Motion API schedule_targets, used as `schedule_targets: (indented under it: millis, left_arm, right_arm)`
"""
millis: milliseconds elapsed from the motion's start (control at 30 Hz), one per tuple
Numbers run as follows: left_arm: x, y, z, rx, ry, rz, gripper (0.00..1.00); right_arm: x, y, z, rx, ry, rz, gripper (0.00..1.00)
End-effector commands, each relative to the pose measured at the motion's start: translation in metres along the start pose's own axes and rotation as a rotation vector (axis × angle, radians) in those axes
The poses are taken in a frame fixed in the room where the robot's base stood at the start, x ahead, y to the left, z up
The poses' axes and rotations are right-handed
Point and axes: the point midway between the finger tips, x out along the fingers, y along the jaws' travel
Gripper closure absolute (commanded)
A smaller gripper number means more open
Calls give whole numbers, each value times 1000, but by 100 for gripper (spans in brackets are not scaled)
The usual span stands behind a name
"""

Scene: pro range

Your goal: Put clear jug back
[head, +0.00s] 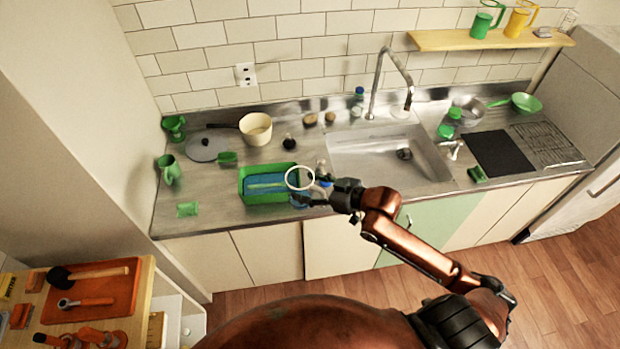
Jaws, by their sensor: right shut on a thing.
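My right gripper (325,188) reaches in from the right over the front of the counter. It is shut on the clear jug (300,179), which shows mainly as a pale round rim seen from above. The jug is at the right end of a green tray (254,199) with blue contents and overlaps it in the picture; I cannot tell how high it is held. The wooden wall shelf (440,41) at the upper right holds a green jug (482,24), a yellow jug (518,20) and a small clear item (568,20). My left gripper is not in view.
The sink (372,160) and its tall faucet (378,85) are right of the tray. A cream pan (256,129), a grey lid (208,146) and green cups stand at the back left. Green bottles (447,127) stand right of the sink. A tool bench (90,290) is at the lower left.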

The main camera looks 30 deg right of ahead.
Motion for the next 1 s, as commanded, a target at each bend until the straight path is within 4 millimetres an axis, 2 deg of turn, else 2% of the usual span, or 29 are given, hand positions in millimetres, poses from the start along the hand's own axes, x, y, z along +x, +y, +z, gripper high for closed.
schedule_targets:
  millis: [33, 667, 1000]
  left_arm:
    - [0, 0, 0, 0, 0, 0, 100]
    - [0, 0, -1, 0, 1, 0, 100]
    - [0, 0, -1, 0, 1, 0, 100]
  right_arm:
    - [1, -9, -3, 21, 7, 27, 88]
    - [-7, -55, -30, 226, 7, 499, 88]
    - [-9, -54, -29, 229, 6, 511, 88]
